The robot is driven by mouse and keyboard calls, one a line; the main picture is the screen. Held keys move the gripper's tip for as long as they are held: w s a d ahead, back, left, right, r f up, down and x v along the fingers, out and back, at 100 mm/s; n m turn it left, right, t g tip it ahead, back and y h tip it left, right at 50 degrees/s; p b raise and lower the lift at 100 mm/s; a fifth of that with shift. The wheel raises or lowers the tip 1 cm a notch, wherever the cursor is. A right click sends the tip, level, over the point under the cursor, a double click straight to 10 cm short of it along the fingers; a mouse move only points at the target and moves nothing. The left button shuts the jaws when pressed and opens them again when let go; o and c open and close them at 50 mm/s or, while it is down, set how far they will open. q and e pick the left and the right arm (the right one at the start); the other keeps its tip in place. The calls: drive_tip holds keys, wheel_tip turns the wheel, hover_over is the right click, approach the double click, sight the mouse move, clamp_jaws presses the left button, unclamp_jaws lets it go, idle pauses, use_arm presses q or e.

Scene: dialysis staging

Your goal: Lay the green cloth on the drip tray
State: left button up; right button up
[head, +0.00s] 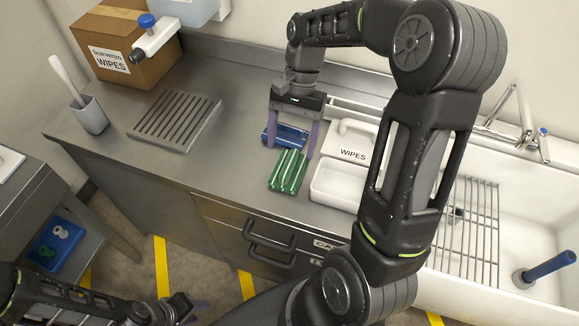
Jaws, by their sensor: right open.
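The green cloth (288,173), folded with white stripes, lies on the steel counter near its front edge. A folded blue cloth (290,133) lies just behind it. The grey slatted drip tray (173,120) lies to the left on the counter, with nothing on it. My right gripper (291,150) points down with its purple fingers apart and empty. In the picture its fingers stand either side of the blue cloth and the far end of the green cloth; their exact height is unclear. My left gripper (190,308) is low at the bottom edge, away from the counter, its jaws unclear.
A white wipes box (353,150) and a white bin (336,186) stand right of the cloths. A grey cup with a brush (91,115) and a cardboard box (128,62) stand left. The sink (508,270) with a wire rack is far right. Counter between tray and cloths is clear.

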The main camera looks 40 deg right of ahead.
sight(290, 161)
drive_tip(key=shift+s+a+f, duration=0.1)
drive_tip(key=shift+a+f, duration=0.05)
drive_tip(key=shift+f, duration=0.3)
drive_tip(key=x, duration=0.4)
drive_tip(key=shift+s+f+p, duration=0.1)
drive_tip(key=shift+s+p, duration=0.15)
drive_tip(key=shift+p, duration=0.15)
drive_tip(key=shift+a+f, duration=0.1)
drive_tip(key=shift+f, duration=0.35)
drive_tip(key=shift+f, duration=0.1)
drive_tip(key=shift+c, duration=0.4)
drive_tip(key=c, duration=1.2)
wheel_tip(290, 161, up, 10)
drive_tip(key=shift+r+b, duration=0.15)
drive_tip(key=shift+b, duration=0.15)
